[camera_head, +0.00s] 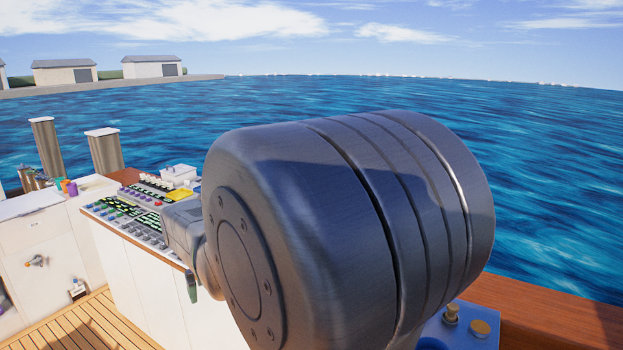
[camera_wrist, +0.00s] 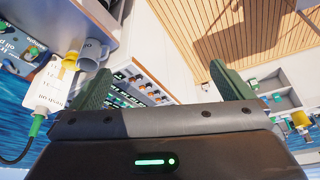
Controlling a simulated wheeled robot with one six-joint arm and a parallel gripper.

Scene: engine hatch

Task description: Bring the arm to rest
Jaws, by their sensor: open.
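My arm fills the middle of the head view as a large grey rounded link, which hides much of what is behind it. My gripper (camera_wrist: 158,82) shows in the wrist view with its two green fingers set wide apart. Nothing is held between them. In the head view one green finger (camera_head: 191,286) shows below the wrist, in front of the white side of the console. The console (camera_head: 135,218), with rows of coloured buttons, lies just beyond my wrist. I cannot tell from the head view whether the finger touches it.
A blue item (camera_head: 460,328) sits by the wooden rail (camera_head: 545,320). The wooden deck (camera_head: 75,325) is open at lower left.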

